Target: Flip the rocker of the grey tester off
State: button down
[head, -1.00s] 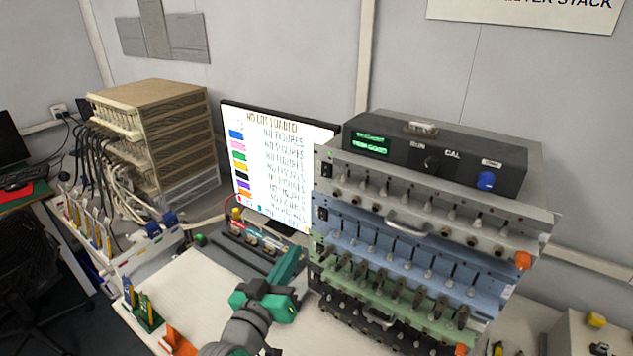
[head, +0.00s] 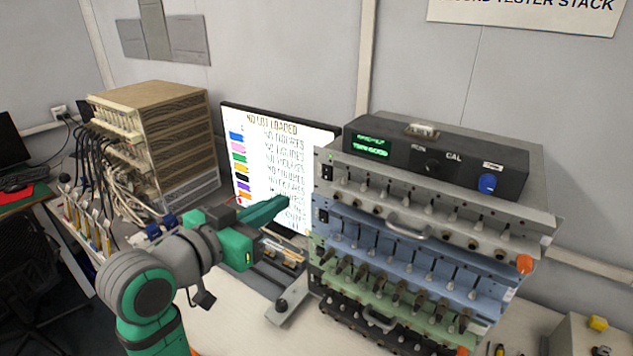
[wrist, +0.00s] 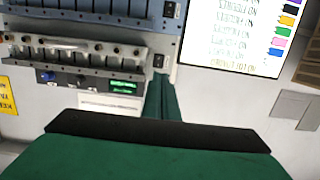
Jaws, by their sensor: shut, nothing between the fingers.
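The grey tester (head: 440,208) is the light grey unit near the top of the stack, with a row of knobs and a handle. Its small black rocker (head: 327,172) is at the left end of its front. In the wrist view, turned upside down, the rocker (wrist: 158,60) shows just beyond my fingertips; which way it is tipped is too small to tell. My green gripper (head: 284,204) is shut and empty, in front of the screen, left of the stack and pointing toward it. The gripper's fingers (wrist: 162,90) also show in the wrist view.
The blue tester (head: 410,262) below has a similar rocker (head: 323,216). A green tester (head: 360,284) sits lower. A dark calibration box (head: 455,160) stands on top. The screen (head: 255,150) stands close behind my gripper.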

aim_at(325, 177)
jog(key=x, duration=1.4)
jog(key=shift+s, duration=0.1)
jog(key=shift+d, duration=0.1)
